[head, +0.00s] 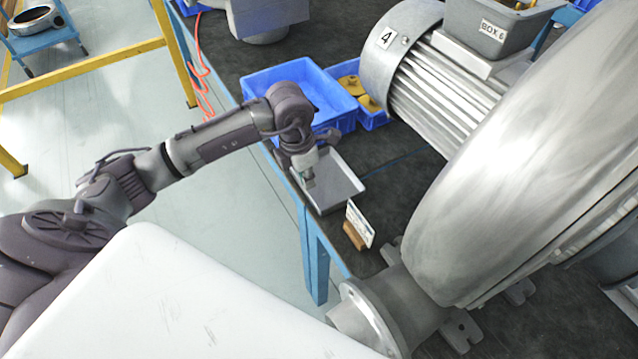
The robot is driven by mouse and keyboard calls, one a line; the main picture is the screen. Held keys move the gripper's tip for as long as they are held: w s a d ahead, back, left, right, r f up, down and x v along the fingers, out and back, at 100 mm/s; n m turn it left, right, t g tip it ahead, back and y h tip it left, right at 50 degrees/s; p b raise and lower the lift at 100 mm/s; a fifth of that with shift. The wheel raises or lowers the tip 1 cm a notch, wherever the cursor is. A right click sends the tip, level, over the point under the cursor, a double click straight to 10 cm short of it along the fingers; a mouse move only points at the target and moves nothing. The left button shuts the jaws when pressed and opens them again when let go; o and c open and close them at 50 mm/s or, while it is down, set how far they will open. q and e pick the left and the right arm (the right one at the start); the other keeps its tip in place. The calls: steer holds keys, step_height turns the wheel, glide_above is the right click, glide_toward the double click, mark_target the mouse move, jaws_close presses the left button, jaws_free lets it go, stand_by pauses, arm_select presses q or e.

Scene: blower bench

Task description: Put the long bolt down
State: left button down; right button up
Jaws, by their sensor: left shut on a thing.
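My left gripper (309,183) is over the left side of a shallow grey metal tray (345,186) on the dark bench top. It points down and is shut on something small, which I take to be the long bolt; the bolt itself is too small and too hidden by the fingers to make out. I cannot tell whether it touches the tray floor. The right part of the tray looks bare. My right gripper is not in view.
A blue bin (300,85) stands just behind the tray, with a smaller blue bin (372,118) holding yellow parts beside it. A card on a wooden stand (355,236) is in front. The large grey blower (500,190) fills the right.

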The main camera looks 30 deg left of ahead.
mark_target(320, 198)
arm_select(q)
steer(key=shift+w+d+f, duration=0.4)
steer(key=shift+w, duration=0.15)
steer(key=shift+w+d+f, duration=0.4)
steer(key=shift+w, duration=0.15)
step_height(320, 198, down, 4)
steer(key=shift+f+p, duration=0.1)
steer(key=shift+p, duration=0.45)
steer(key=shift+f, duration=0.1)
steer(key=c, duration=1.3)
jaws_free()
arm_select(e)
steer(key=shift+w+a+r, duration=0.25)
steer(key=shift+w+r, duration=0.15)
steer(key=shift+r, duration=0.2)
arm_select(q)
steer(key=shift+r, duration=0.3)
steer(key=r, duration=0.7)
steer(key=s+a+r+b, duration=0.1)
steer(key=r, duration=0.3)
steer(key=shift+r, duration=0.35)
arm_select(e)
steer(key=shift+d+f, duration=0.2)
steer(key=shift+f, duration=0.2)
